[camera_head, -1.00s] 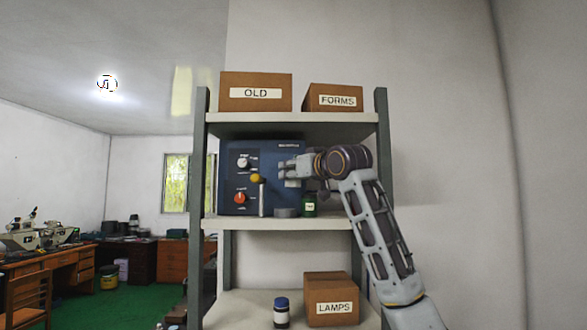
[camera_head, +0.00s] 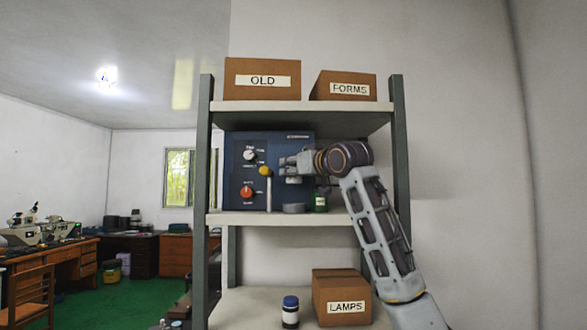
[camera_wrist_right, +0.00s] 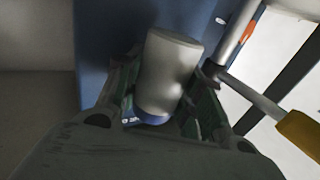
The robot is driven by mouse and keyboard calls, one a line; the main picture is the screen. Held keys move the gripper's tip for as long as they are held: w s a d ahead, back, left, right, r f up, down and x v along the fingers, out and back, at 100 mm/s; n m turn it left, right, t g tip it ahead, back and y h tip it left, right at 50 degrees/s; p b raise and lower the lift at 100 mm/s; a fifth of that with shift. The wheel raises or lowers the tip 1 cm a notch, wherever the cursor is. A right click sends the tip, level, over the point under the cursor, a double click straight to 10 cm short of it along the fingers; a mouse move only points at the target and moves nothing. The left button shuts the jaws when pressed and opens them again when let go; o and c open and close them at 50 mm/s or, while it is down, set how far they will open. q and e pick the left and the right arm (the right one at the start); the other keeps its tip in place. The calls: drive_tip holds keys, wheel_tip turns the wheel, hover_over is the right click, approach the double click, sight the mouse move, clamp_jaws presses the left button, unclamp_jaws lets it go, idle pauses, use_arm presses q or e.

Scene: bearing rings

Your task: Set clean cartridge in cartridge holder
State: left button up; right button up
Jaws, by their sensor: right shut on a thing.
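My right gripper (camera_head: 286,168) is in front of the right part of a blue machine (camera_head: 228,203) on the middle shelf. In the right wrist view the gripper (camera_wrist_right: 160,100) is shut on a pale grey cylinder (camera_wrist_right: 172,65), which looks like the clean cartridge. The head view hardly shows this cylinder. A low grey round piece (camera_head: 293,208) sits on the shelf below the gripper; it may be the cartridge holder, but I cannot tell for sure. My left gripper is not in view.
A lever with a yellow knob (camera_head: 264,171) stands left of the gripper, close beside it in the wrist view (camera_wrist_right: 298,130). The upper shelf (camera_head: 300,106) is overhead. A blue-capped jar (camera_head: 290,312) and LAMPS box (camera_head: 342,285) are below.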

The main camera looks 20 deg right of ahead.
drive_tip(key=shift+f, duration=0.65)
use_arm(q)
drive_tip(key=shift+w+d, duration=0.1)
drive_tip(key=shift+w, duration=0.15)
use_arm(e)
drive_tip(key=shift+f, duration=2.1)
drive_tip(key=shift+s, duration=0.1)
use_arm(q)
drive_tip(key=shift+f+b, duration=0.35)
drive_tip(key=shift+b, duration=0.05)
use_arm(e)
drive_tip(key=shift+f, duration=0.6)
drive_tip(key=o, duration=0.8)
drive_tip(key=shift+s, duration=0.1)
